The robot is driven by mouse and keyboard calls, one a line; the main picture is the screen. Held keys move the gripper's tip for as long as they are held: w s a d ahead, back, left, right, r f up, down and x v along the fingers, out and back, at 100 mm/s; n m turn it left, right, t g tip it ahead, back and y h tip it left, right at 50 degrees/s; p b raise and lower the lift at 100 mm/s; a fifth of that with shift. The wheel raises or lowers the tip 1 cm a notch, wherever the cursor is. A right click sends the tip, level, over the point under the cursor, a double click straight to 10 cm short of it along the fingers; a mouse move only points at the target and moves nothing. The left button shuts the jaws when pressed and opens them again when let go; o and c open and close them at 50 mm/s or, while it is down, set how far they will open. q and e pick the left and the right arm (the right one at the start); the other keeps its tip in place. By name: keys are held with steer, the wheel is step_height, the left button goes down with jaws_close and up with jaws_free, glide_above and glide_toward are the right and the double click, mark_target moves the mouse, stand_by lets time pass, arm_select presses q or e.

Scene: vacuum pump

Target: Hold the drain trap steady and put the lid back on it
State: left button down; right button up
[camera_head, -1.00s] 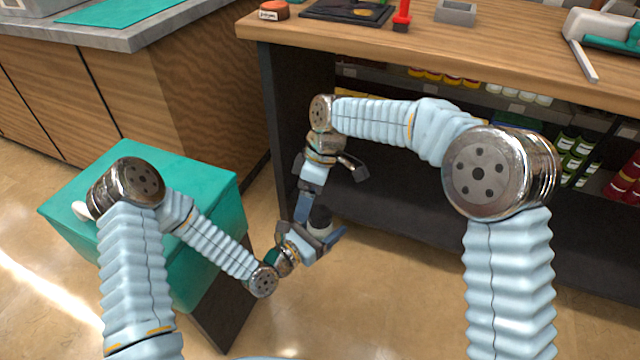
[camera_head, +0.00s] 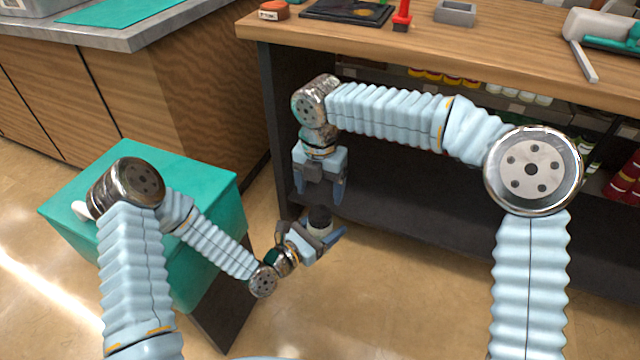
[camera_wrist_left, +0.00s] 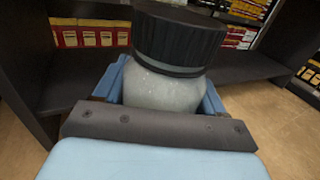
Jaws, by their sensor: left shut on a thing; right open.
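The drain trap (camera_head: 319,232) is a pale, cloudy vessel held upright in my left gripper (camera_head: 325,238). It also shows in the left wrist view (camera_wrist_left: 165,88), between the blue fingers. The black ribbed lid (camera_head: 319,214) sits on top of the trap, and in the left wrist view the lid (camera_wrist_left: 178,38) looks seated on the pale body. My left gripper is shut on the trap's body. My right gripper (camera_head: 319,196) points down above and slightly behind the lid, open and empty, apart from it.
A wooden workbench (camera_head: 480,50) with a dark lower shelf stands behind. A teal-topped cabinet (camera_head: 150,165) is at the left, beside my left arm. The trap is held over open floor (camera_head: 390,300). Bottles (camera_head: 575,150) stand under the bench.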

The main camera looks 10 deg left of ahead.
mark_target(320, 213)
step_height(320, 213, down, 7)
steer(key=shift+f, duration=0.2)
steer(key=shift+c, duration=0.4)
